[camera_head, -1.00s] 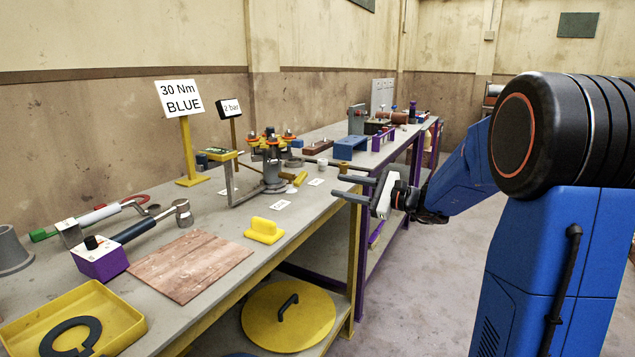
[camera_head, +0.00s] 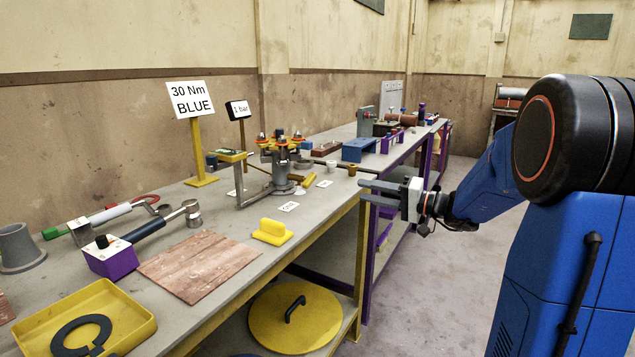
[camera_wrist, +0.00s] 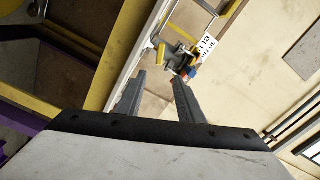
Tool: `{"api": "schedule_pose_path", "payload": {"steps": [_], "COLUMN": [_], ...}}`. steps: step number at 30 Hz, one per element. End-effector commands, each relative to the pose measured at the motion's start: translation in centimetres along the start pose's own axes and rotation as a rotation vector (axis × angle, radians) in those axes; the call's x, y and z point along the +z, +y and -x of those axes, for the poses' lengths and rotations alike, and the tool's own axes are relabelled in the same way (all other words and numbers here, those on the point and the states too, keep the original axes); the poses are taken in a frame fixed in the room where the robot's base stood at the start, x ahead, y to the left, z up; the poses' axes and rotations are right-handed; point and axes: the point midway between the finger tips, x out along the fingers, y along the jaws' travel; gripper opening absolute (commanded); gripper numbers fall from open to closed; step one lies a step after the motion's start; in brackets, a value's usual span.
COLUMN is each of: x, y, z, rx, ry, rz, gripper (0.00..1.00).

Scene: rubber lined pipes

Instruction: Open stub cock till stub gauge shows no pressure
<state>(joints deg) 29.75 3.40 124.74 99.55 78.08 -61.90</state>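My gripper (camera_head: 361,191) hangs off the front edge of the bench, right of the pipe-stub fixture, fingers pointing left. Its two grey fingers are apart with nothing between them, also in the wrist view (camera_wrist: 160,80). The grey stub fixture (camera_head: 282,165) with yellow clamps stands on the bench. A small display on a post (camera_head: 238,109) behind it reads "1 bar"; it appears to be the stub gauge. A yellow lever-like piece (camera_head: 309,181) lies beside the fixture's base; I cannot tell for sure whether it is the stub cock. The gripper touches neither.
A "30 Nm BLUE" sign (camera_head: 190,100), a torque wrench (camera_head: 155,226), a yellow block (camera_head: 272,231) and a yellow tray (camera_head: 85,318) are on the bench. Small cups (camera_head: 352,170) stand near its edge by my gripper. The floor at right is clear.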

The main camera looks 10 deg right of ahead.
Motion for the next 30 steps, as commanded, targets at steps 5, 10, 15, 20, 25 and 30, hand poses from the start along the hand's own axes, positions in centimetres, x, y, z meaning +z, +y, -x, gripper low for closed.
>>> {"api": "schedule_pose_path", "payload": {"steps": [5, 10, 15, 20, 25, 30], "x": [0.0, 0.1, 0.1, 0.1, 0.1, 0.1], "y": [0.0, 0.0, 0.0, 0.0, 0.0, 0.0], "z": [-1.4, -3.9, -6.6, -9.2, -12.2, -14.8], "rx": [0.0, -0.001, -0.001, -0.001, -0.001, 0.0], "ry": [-0.002, -0.003, -0.003, -0.003, -0.003, -0.002], "rz": [0.003, 0.001, 0.001, 0.001, 0.0, 0.0], "gripper": [0.34, 0.34, 0.34, 0.34, 0.34, 0.34]}}
